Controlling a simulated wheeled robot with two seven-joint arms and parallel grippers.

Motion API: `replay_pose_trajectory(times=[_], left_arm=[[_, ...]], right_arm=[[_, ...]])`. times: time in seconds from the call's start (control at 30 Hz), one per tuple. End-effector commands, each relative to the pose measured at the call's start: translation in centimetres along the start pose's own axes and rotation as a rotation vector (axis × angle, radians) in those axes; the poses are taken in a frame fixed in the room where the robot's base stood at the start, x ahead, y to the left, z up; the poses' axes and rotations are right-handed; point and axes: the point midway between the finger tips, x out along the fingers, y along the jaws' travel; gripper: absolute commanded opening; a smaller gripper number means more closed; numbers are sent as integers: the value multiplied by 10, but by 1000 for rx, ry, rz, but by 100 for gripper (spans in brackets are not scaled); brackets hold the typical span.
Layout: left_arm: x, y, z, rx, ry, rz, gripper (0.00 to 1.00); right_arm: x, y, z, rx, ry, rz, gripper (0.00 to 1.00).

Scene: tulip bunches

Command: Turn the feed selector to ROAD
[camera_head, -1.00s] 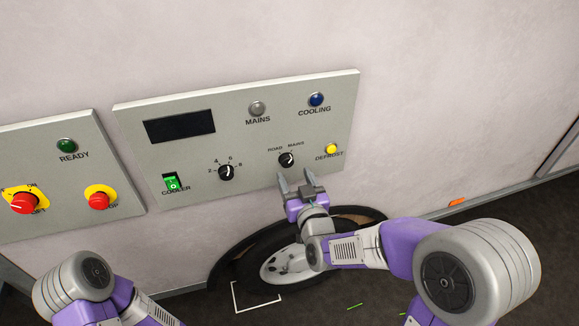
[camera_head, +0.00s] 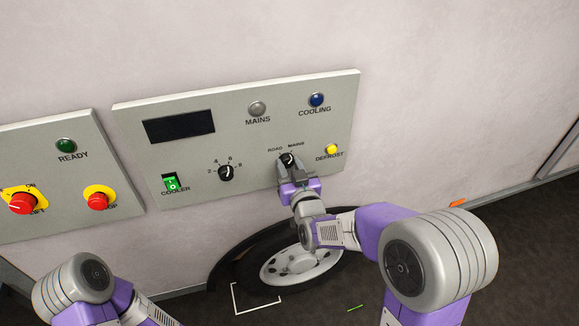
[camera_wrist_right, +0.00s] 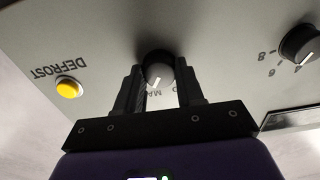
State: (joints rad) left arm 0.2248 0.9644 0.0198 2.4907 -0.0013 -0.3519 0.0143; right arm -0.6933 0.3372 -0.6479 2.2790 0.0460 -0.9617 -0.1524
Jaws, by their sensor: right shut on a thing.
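The feed selector (camera_head: 287,159) is a small black knob under the words ROAD and MAINS on the grey panel (camera_head: 240,115). My right gripper (camera_head: 289,166) reaches it from below, with its two fingers on either side of the knob, shut on it. In the right wrist view, which is upside down, the knob (camera_wrist_right: 158,70) sits between the dark fingers. Its white pointer mark leans towards the MAINS side. The fingers partly hide the labels. Only part of my left arm shows at the lower left; its gripper is out of view.
The yellow DEFROST button (camera_head: 331,149) is close to the right of the selector. A numbered black knob (camera_head: 226,172) and green COOLER switch (camera_head: 171,182) are to its left. Red knobs (camera_head: 98,201) are on the left panel. A wheel (camera_head: 297,266) is below.

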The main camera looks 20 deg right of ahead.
Motion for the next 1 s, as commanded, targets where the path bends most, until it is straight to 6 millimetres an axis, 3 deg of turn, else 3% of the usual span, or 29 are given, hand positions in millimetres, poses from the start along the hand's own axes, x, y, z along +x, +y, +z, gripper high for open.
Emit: replay_pose_trajectory(times=[0.07,0.47,1.0], left_arm=[[0,0,0,0,0,0,43],[-1,0,0,0,0,0,43],[-6,2,0,0,0,0,43]], right_arm=[[0,0,0,0,0,0,7],[0,0,0,-83,0,0,7],[0,0,0,-546,0,0,7]])
